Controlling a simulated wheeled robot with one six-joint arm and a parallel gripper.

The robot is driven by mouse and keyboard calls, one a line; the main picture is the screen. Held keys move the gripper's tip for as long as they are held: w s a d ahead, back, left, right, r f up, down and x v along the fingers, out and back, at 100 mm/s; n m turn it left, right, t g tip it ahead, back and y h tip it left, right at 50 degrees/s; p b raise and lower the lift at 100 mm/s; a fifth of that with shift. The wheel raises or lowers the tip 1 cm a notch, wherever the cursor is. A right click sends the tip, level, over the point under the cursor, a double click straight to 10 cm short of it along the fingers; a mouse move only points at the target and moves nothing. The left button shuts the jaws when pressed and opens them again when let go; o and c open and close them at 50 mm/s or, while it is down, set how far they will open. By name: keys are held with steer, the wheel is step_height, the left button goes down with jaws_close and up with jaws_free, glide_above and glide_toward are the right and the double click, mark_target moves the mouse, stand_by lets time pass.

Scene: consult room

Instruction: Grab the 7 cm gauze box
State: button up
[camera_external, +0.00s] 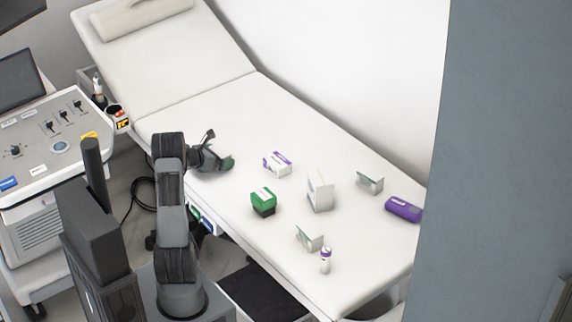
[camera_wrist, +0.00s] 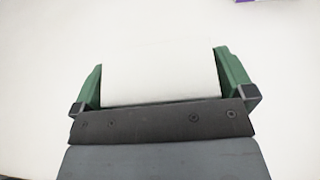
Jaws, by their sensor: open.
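My gripper (camera_external: 222,161) is low over the left-middle part of the white couch, left of the scattered packs. In the wrist view its green fingers (camera_wrist: 160,62) are spread apart. On the couch are a white and purple box (camera_external: 277,164), a green box with a dark base (camera_external: 263,201), a taller white box (camera_external: 319,192), and two small white-green boxes (camera_external: 370,183) (camera_external: 310,239). Labels are too small to read, so I cannot tell which is the 7 cm gauze box.
A purple roll-shaped pack (camera_external: 403,209) lies near the couch's right end. A small white bottle with a purple band (camera_external: 325,260) stands near its front edge. A control console (camera_external: 50,135) is at the left. The couch's upper middle (camera_external: 205,110) is clear.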

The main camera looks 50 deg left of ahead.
steer(key=shift+c, duration=0.4)
steer(key=c, duration=0.6)
steer(key=shift+o, duration=0.2)
steer(key=shift+r, duration=0.1)
